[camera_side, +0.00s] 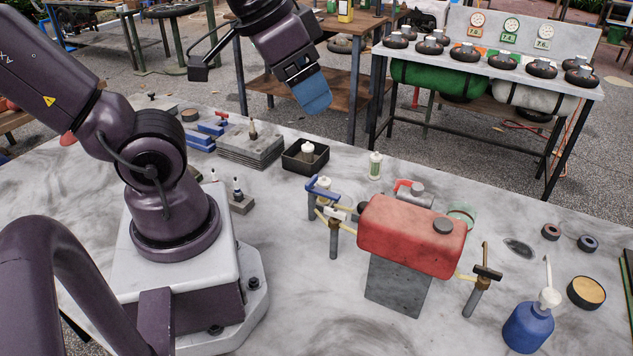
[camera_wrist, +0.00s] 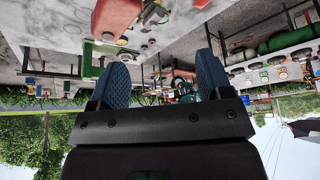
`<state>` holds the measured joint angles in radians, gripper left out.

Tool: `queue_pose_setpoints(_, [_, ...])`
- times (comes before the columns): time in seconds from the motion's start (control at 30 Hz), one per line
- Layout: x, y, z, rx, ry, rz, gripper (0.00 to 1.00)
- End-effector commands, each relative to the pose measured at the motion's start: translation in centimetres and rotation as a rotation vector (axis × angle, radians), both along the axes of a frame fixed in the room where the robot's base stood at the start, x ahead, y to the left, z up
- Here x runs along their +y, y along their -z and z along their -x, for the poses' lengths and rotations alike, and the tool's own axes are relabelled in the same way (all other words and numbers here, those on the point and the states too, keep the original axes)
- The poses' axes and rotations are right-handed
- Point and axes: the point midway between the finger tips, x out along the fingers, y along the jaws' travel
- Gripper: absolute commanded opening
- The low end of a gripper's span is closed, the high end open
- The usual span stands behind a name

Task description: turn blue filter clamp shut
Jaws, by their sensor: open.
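The red tank (camera_side: 410,235) stands on a grey block on the stone-topped table. A clamp with a blue handle (camera_side: 322,188) sits on a post at the tank's left; I take it as the blue filter clamp. Its handle is tilted, and I cannot tell whether it is shut. My gripper (camera_side: 313,95) is raised well above and behind the tank, apart from everything. In the wrist view my gripper (camera_wrist: 164,75) has its two blue fingers spread wide with nothing between them. The red tank (camera_wrist: 113,18) shows upside down there; the blue clamp is not clear.
A post with a pale handle (camera_side: 335,225) is close to the blue clamp, and a dark-handled one (camera_side: 482,278) stands right. A black tray (camera_side: 305,157), a blue bottle (camera_side: 530,325) and a red-handled part (camera_side: 410,190) are also on the table. The space around my gripper is clear.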

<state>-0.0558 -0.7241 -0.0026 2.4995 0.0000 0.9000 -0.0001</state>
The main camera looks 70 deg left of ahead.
Motion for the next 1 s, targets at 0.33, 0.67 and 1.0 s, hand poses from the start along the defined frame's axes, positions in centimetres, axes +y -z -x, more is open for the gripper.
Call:
queue_pose_setpoints(0.33, [9.4,7.7,-2.3,0.397,-0.047,-0.043,0.72])
queue_pose_setpoints(0.67, [13.3,12.3,-4.5,0.465,0.653,-0.115,0.72])
queue_pose_setpoints(1.0, [13.5,13.7,-4.6,0.451,0.826,-0.167,0.72])
